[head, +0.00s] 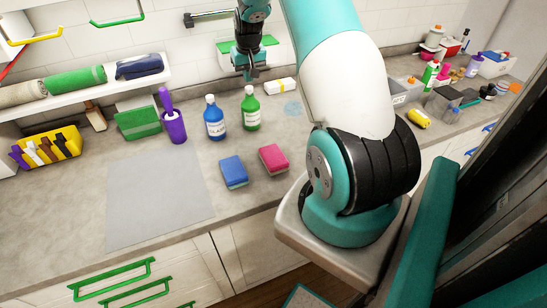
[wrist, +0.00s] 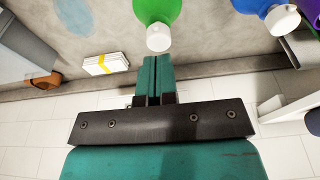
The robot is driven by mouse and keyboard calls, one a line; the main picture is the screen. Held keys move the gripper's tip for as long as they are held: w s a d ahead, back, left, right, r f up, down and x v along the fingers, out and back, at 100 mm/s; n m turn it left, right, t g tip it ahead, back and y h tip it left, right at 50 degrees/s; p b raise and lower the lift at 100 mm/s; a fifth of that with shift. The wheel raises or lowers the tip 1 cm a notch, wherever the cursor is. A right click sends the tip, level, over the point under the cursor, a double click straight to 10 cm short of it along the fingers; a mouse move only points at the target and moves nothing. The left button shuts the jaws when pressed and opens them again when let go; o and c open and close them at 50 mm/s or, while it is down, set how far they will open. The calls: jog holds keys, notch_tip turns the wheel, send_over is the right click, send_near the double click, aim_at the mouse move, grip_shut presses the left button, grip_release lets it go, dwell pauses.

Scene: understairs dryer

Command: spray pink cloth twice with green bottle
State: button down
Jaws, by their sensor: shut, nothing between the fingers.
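The green bottle (head: 251,108), with a white cap and a label, stands upright on the counter; it also shows from above in the wrist view (wrist: 157,10). A small pink block (head: 273,158), like a folded cloth or sponge, lies flat on the counter in front of it. The pink block is not in the wrist view. My gripper (head: 251,74) is above and slightly behind the green bottle, pointing down. Its fingers (wrist: 153,62) are shut together and empty, close to the white cap in the wrist view; I cannot tell whether they touch it.
A blue bottle (head: 214,118) stands left of the green one, with a purple brush holder (head: 173,124) beyond. A blue block (head: 233,171) lies beside the pink one. A white packet (head: 281,86) lies behind right. A grey mat (head: 158,205) lies clear at left.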

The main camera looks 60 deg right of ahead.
jog(key=shift+f, duration=0.2)
dwell(0.4)
jog(key=shift+f+b, duration=1.05)
jog(key=shift+f, duration=0.25)
jog(key=shift+r, duration=0.2)
jog(key=shift+r+p, duration=1)
jog(key=shift+r, duration=0.3)
notch_tip(320, 180, up, 6)
jog(key=p, duration=0.4)
